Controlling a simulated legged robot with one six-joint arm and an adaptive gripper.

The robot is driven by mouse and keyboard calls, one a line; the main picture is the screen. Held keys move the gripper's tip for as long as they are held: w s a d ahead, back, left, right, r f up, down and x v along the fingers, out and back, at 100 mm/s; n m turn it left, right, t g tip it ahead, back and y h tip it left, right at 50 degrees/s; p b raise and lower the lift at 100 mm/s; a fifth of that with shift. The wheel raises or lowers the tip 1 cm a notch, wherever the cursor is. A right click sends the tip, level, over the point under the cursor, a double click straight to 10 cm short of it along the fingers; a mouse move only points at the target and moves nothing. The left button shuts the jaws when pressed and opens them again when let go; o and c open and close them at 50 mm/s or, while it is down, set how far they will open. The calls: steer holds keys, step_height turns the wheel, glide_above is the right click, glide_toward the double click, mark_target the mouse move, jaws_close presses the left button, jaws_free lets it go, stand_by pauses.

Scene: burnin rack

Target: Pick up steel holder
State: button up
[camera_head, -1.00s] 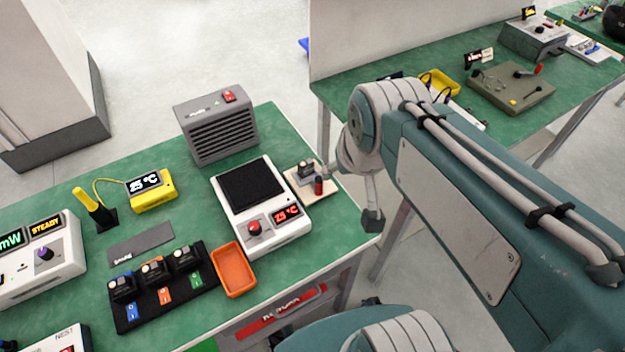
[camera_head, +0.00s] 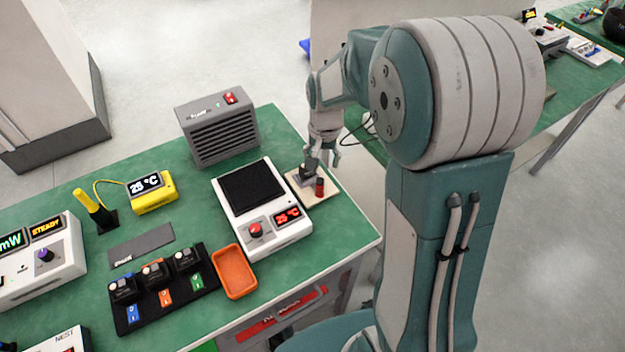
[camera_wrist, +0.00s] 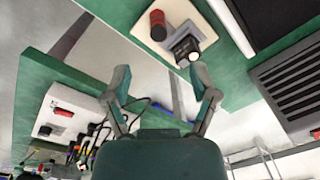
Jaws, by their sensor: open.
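The steel holder (camera_head: 304,180) appears to be the small grey metal piece with a dark block on it, on a beige board (camera_head: 326,196) at the right of the green bench. The holder also shows in the wrist view (camera_wrist: 180,31), at the top. My gripper (camera_head: 322,160) is just above the board, on its far side, and partly overlaps the holder in the head view. In the wrist view its two fingers (camera_wrist: 161,76) are apart with nothing between them, and the holder lies beyond the right fingertip. The exact gap cannot be told.
A red cylinder (camera_head: 320,188) stands on the board close beside the holder. A white hot plate (camera_head: 278,242) is just left of the board, with a grey vented box (camera_head: 218,128) behind. An orange tray (camera_head: 234,272) is in front. Bare green bench lies right of the board.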

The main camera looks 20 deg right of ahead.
mark_target(320, 188)
steer(key=shift+w+f, duration=0.35)
steer(key=shift+f, duration=0.4)
step_height(320, 188, down, 11)
steer(key=shift+r, duration=0.15)
jaws_close()
